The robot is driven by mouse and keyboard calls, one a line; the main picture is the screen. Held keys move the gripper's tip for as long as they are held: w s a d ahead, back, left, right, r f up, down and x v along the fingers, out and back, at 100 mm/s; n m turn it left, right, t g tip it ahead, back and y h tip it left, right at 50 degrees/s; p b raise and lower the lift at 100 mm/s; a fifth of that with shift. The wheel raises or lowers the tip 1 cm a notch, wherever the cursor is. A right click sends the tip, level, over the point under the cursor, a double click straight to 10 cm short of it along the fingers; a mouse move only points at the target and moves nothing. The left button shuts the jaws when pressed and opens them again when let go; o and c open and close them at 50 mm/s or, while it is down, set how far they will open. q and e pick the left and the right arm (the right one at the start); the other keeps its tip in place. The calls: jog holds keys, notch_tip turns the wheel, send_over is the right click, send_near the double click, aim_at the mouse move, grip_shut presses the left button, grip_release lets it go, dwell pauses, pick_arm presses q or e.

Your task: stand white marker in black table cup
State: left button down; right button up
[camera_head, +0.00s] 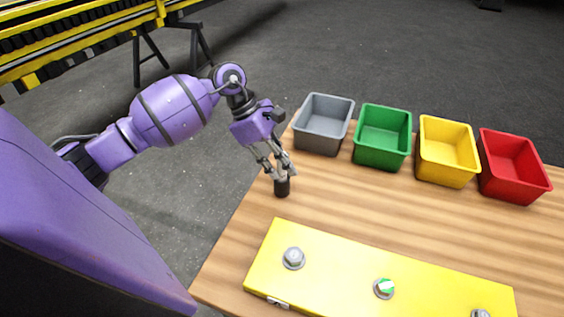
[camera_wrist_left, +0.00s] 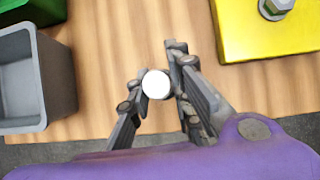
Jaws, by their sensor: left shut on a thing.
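The black table cup (camera_head: 282,188) stands upright near the left edge of the wooden table. My left gripper (camera_head: 279,169) is directly at the top of the cup, pointing down. In the left wrist view my left gripper (camera_wrist_left: 158,86) is shut on the white marker (camera_wrist_left: 156,84), whose round white end faces the camera. The marker's lower part is hidden, and I cannot tell how deep it sits in the cup. The cup does not show in the wrist view. My right gripper is not in view.
Grey (camera_head: 323,127), green (camera_head: 382,140), yellow (camera_head: 446,154) and red (camera_head: 513,170) bins line the back of the table. A yellow plate (camera_head: 340,275) with several bolts lies in front. Bare wood separates the cup from the bins and plate.

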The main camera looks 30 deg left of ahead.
pick_arm(q)
jog(key=c, duration=1.6)
grip_release()
jog(key=shift+f, duration=0.1)
jog(key=shift+r, duration=0.2)
jog(key=b+v, duration=0.1)
jog(key=v, duration=1.1)
